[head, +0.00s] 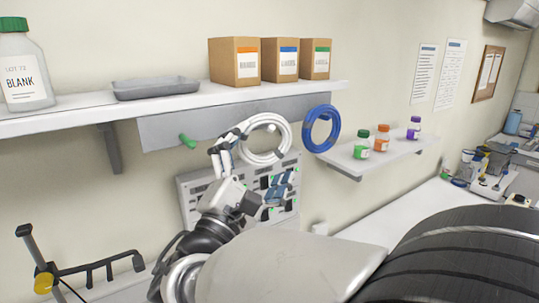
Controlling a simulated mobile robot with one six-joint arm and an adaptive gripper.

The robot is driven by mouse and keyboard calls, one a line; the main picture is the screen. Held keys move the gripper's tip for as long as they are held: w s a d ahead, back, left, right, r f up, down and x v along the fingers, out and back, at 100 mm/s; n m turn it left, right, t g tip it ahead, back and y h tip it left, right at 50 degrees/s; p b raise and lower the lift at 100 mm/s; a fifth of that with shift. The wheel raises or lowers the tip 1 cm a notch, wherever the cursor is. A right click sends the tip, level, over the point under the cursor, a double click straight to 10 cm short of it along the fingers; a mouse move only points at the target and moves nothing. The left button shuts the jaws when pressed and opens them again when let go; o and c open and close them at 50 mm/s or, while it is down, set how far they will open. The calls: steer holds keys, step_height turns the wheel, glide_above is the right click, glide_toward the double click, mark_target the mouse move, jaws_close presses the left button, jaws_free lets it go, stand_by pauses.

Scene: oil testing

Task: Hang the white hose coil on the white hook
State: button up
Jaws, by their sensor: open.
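The white hose coil (283,147) is in front of the grey rail under the upper shelf, left of the blue coil. The end of the white hook (270,128) shows inside the coil's ring, near its top. The coil appears to be around the hook; I cannot tell whether it rests on it. My gripper (226,145) is open at the coil's left side, pointing up toward the rail. Its fingers are close to the coil's left rim; whether they touch it is unclear.
A blue hose coil (321,129) hangs to the right. A bare green hook (187,141) is to the left. The upper shelf (190,103) holds a bottle, a tray and boxes. A lower shelf (375,159) with small bottles juts out at right. A grey panel stands behind my gripper.

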steer(key=v, duration=1.2)
steer(key=d+f+m+g+h+b, duration=0.1)
steer(key=d+f+m+g+h, duration=0.15)
steer(key=d, duration=0.45)
steer(key=d+f+m+g+h, duration=0.1)
steer(key=d+f+m+g, duration=0.1)
steer(key=d+g, duration=0.3)
steer(key=s+d+f+m+g+y+b, duration=0.1)
steer(key=s+d+f+m+g, duration=0.3)
steer(key=d, duration=0.4)
steer(key=s+d+f+m+g+y+b, duration=0.1)
steer(key=s+d+f+m+g, duration=0.1)
steer(key=s+d+f+g, duration=0.35)
steer(key=s+d+f+m+g+y+b, duration=0.2)
steer(key=s+d+f+m+y, duration=0.15)
steer(key=s+f, duration=0.35)
steer(key=a+f+m+t+y+b, duration=0.1)
steer(key=a+f+m+t+y, duration=0.2)
steer(key=a+m+y, duration=0.2)
steer(key=a+y, duration=0.2)
steer(key=a, duration=0.1)
steer(key=shift+y, duration=0.3)
